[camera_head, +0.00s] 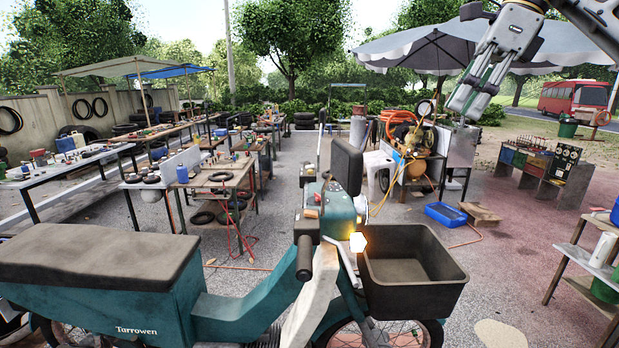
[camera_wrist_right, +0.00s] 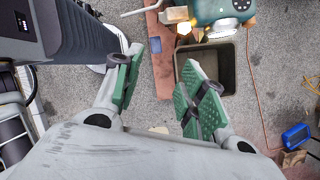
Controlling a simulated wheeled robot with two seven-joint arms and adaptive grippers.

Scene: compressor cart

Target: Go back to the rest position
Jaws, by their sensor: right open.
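My right gripper (camera_head: 467,104) hangs from the upper right of the head view, fingers pointing down. It is open and empty, high up and apart from the objects behind it. In the right wrist view its two green-padded fingers (camera_wrist_right: 160,92) stand wide apart, with paving and part of the teal moped beyond them. My left gripper is not in the head view. The compressor cart (camera_head: 408,150), with a yellow-orange machine and a coiled orange hose, stands behind and to the left of the right gripper in the head view.
A teal moped (camera_head: 250,300) with a dark front basket (camera_head: 415,275) fills the foreground. A blue tray (camera_head: 446,214) lies on the ground beyond it. Workbenches stand at left, a shelf (camera_head: 585,262) at right. A grey umbrella (camera_head: 440,45) is behind my right arm. Open paving lies between.

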